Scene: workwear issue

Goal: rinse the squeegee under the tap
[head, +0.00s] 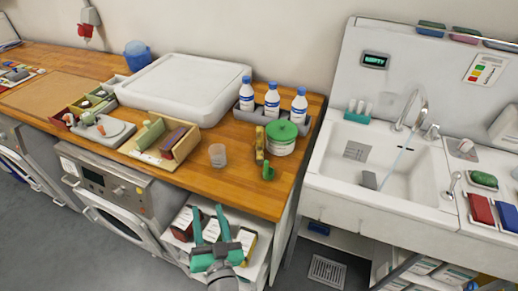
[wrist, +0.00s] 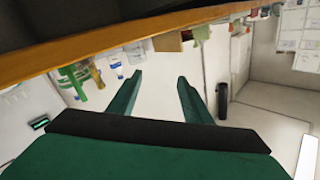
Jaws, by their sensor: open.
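The tap (head: 412,108) is a curved metal spout over the white sink basin (head: 400,170) at right. A thin pale blue line runs down from it; I cannot tell whether it is water. No squeegee can be picked out for certain. A small green upright item (head: 268,172) and a yellow item (head: 260,146) stand near the wooden counter's right front part; either could be a handle. A grey block (head: 369,180) lies in the basin. My gripper (head: 207,214) is open and empty, low before the counter's front. The wrist view shows its two green fingers (wrist: 160,80) apart.
A green-lidded tub (head: 282,137), a clear cup (head: 217,155) and several bottles in a grey rack (head: 256,118) crowd the wooden counter's right end. Shelves with boxes (head: 182,224) lie behind my gripper. A gap separates counter and sink; the floor drain (head: 327,271) shows there.

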